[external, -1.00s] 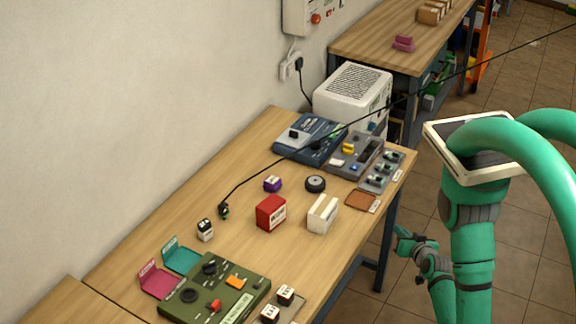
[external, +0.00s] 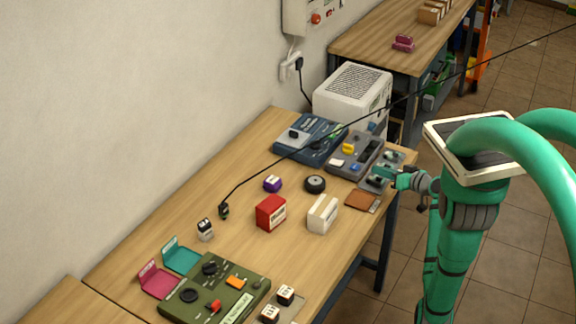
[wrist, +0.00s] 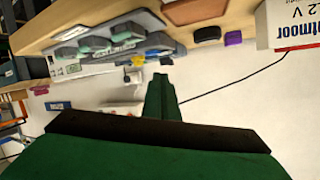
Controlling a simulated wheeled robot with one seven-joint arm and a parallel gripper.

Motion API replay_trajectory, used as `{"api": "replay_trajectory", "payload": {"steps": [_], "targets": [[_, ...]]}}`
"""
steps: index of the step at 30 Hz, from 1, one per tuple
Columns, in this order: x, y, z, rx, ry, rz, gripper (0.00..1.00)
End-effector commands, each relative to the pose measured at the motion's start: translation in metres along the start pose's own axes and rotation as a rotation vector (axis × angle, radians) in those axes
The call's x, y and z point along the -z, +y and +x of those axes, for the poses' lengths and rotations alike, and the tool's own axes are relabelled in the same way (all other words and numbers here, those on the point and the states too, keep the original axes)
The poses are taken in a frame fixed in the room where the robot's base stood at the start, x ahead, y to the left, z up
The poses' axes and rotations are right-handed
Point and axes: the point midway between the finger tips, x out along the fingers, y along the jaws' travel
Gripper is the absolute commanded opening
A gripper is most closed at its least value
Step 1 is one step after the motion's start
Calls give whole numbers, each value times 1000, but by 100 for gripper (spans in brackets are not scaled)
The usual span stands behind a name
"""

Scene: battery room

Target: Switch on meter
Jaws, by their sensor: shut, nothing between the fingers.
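No label readable here tells me which device is the meter. An olive-green unit (external: 222,290) with black knobs, a red knob and an orange part lies at the near left of the bench. A blue unit (external: 310,139) and a grey unit (external: 354,155) with yellow, white and blue parts lie at the far end. A narrow grey panel with green blocks (external: 379,181) is beside them, and it shows in the wrist view (wrist: 110,52). My gripper (external: 383,172) is shut and empty, over or beside this panel; contact cannot be told. Its closed fingers also show in the wrist view (wrist: 161,82).
On the bench are a red box (external: 270,213), a white box (external: 322,214), a black wheel (external: 315,184), a purple block (external: 272,184) and a brown pad (external: 361,201). A black cable (external: 300,155) crosses above the bench.

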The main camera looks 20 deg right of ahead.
Motion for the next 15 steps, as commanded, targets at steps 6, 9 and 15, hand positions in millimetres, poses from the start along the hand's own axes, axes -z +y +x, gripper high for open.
{"api": "replay_trajectory", "payload": {"steps": [6,9,15], "targets": [[33,3,24,124,-51,-166,0],[44,4,33,178,-76,-245,0],[59,4,43,259,-111,-366,0]]}}
